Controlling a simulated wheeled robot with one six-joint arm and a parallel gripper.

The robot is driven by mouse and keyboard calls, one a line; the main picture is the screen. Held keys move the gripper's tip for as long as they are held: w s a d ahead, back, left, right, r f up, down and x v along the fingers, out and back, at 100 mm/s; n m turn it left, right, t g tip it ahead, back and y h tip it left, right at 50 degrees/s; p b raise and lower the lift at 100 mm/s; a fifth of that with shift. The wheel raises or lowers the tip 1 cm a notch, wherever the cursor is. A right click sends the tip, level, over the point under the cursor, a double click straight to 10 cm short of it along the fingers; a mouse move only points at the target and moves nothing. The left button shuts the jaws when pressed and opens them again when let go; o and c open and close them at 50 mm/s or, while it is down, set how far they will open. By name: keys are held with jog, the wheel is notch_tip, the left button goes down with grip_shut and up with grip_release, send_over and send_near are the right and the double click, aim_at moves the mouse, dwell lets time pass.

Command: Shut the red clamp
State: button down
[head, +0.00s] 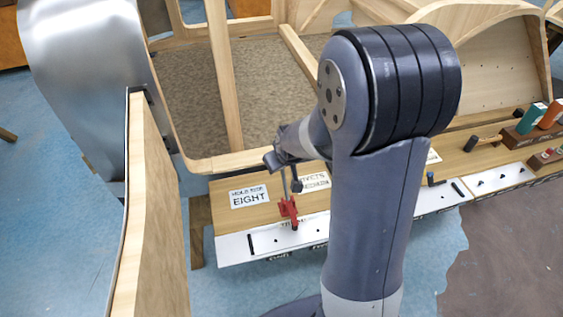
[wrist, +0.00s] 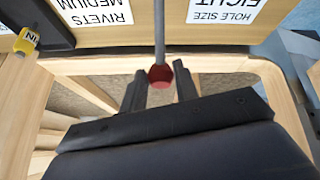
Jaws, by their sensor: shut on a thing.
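In the wrist view, the lever (wrist: 159,35) ends in a red knob (wrist: 160,76) between the two dark fingers of my gripper (wrist: 160,88). My gripper is shut on this lever end. The clamp's red body is not visible in the wrist view, and my arm hides part of the bench in the head view.
Paper labels, one reading "HOLE SIZE EIGHT" (head: 249,196), lie on the bench. A wooden panel (head: 150,200) stands at left, near a curved metal sheet (head: 95,75). A wooden bodyframe (head: 222,75) rises behind.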

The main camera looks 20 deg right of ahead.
jog(key=shift+s+f, duration=0.3)
jog(key=shift+s, duration=0.05)
jog(key=c, duration=1.5)
grip_release()
jog(key=o, duration=0.4)
jog(key=shift+r, duration=0.1)
jog(key=shift+w, duration=0.1)
jog(key=shift+r, duration=0.2)
jog(key=shift+r, duration=0.2)
jog(key=v, duration=1)
jog(key=shift+s, duration=0.2)
jog(key=shift+x, duration=5.4)
